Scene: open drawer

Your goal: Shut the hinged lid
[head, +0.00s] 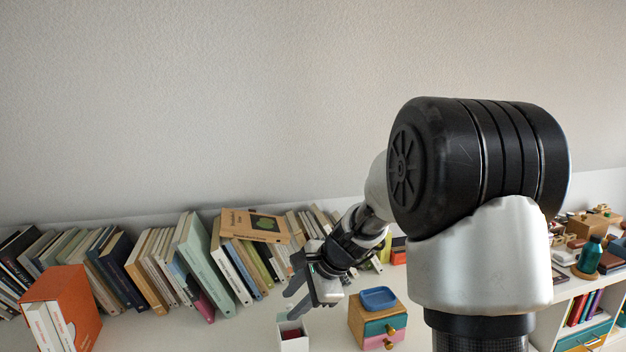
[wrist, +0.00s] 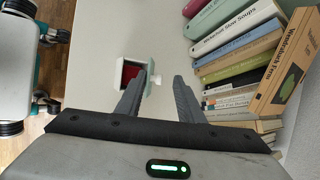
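A small white box (wrist: 125,84) with a red inside stands on the white surface in the wrist view, beyond my fingers. Its top is open and a pale lid (wrist: 152,62) seems to stand up at its far right side, partly hidden by my left finger. In the head view the white box (head: 293,345) is at the bottom edge, cut off by the frame. My gripper (wrist: 164,78) is open and empty, its fingers apart. In the head view my gripper (head: 298,296) hangs just above the box and does not visibly touch it.
A long row of leaning books (head: 160,265) stands along the wall. A wooden block with drawers (head: 368,325), topped by a blue tray (head: 378,298), stands right of the box. An orange box with white books (head: 72,305) is at far left. Surface between is clear.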

